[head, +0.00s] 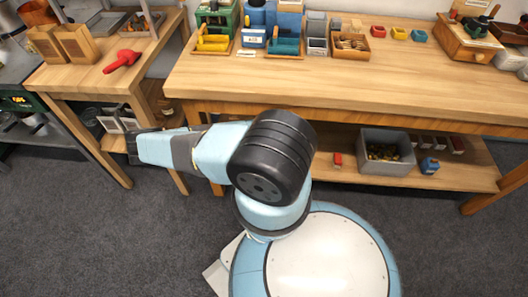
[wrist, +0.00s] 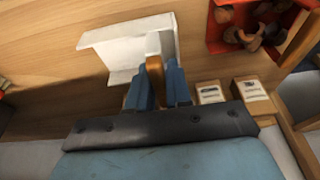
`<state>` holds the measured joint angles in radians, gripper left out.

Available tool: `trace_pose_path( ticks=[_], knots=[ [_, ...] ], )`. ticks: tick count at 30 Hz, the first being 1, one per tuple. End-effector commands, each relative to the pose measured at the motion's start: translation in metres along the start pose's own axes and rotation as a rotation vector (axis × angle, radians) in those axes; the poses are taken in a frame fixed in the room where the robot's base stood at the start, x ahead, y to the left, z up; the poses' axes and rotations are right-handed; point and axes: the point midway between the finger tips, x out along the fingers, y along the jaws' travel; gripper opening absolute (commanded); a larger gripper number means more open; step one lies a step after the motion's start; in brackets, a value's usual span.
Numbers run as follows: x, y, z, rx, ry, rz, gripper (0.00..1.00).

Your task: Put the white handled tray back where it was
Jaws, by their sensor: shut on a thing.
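The white handled tray (wrist: 105,38) is at the upper middle of the wrist view, with angular white walls and a tan wooden handle (wrist: 153,66). My gripper (wrist: 158,82) has its two blue fingers closed on either side of this handle. The tray is over a wooden surface; I cannot tell whether it touches it. In the head view my arm reaches left toward the lower shelf beneath the left table, and the fingertips and tray cannot be made out clearly there.
In the wrist view a red bin (wrist: 216,44) with brown chestnuts is at the upper right. Two small labelled boxes (wrist: 210,93) are right of my fingers. In the head view a grey crate (head: 386,165) stands on the long bench's lower shelf. Table legs (head: 105,145) stand near my arm.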

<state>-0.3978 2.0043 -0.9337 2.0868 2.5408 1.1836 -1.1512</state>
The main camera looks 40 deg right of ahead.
Motion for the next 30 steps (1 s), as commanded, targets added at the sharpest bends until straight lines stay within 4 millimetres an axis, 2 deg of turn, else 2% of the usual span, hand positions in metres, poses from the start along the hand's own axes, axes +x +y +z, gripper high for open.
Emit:
trace_pose_path(
  ticks=[2,6,13,14,21,30],
  knots=[
    [0.010,-0.002,-0.003,-0.003,-0.001,-0.001,0.00],
    [0.029,-0.001,0.003,0.000,-0.001,0.000,0.00],
    [0.033,-0.001,0.004,0.000,-0.001,-0.001,0.00],
    [0.033,-0.001,0.004,0.000,-0.001,-0.001,0.20],
    [0.033,-0.001,0.004,0.000,-0.001,-0.001,0.43],
    [0.033,-0.001,0.004,0.000,-0.001,0.000,0.45]
  ],
)
